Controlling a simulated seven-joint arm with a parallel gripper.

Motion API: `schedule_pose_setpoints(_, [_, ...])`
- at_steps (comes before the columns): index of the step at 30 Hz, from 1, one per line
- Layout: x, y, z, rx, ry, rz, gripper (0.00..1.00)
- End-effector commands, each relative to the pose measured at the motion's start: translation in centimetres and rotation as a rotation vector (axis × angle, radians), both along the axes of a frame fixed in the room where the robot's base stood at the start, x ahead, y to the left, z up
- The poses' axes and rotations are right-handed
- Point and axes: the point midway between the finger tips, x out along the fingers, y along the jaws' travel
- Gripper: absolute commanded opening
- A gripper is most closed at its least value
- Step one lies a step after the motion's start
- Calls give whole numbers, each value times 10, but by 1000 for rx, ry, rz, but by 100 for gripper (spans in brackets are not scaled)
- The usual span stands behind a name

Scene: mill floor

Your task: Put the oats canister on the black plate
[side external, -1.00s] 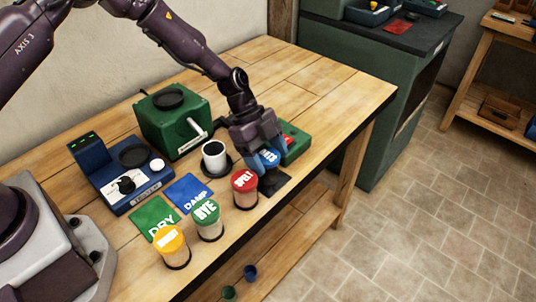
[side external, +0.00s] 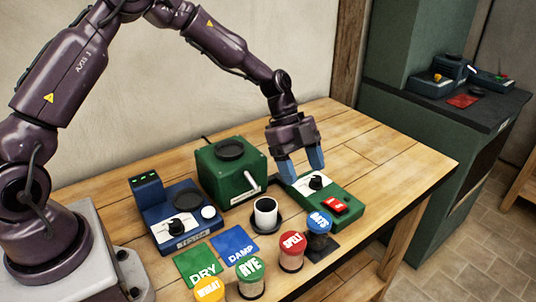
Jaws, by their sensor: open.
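The oats canister (side external: 319,229), with a blue lid marked OATS, stands upright at the right end of the row of canisters. The black plate (side external: 324,252) is a flat dark square at the foot of the oats canister. The canister's base appears to stand on its back part, though the exact overlap is hard to tell. My gripper (side external: 302,172) is open and empty, blue fingers pointing down, behind and above the canister. It is over the back of the green switch box and apart from the canister.
The spelt canister (side external: 291,252) stands close left of the oats canister; rye (side external: 251,278) and wheat (side external: 209,290) stand farther left. A green box (side external: 345,205) with a red switch lies just behind. A white cup (side external: 265,211) sits nearby. The table's right back is clear.

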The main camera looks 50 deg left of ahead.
Motion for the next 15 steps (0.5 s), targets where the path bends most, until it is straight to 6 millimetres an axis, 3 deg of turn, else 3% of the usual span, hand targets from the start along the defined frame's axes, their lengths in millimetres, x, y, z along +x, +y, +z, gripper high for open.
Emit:
schedule_pose_setpoints(4, [-1,0,3,8,2,6,66])
schedule_pose_setpoints(7, [-8,2,18,53,16,41,66])
schedule_pose_setpoints(11, [-31,7,56,170,47,173,66])
schedule_pose_setpoints(15, [-69,18,104,294,66,411,66])
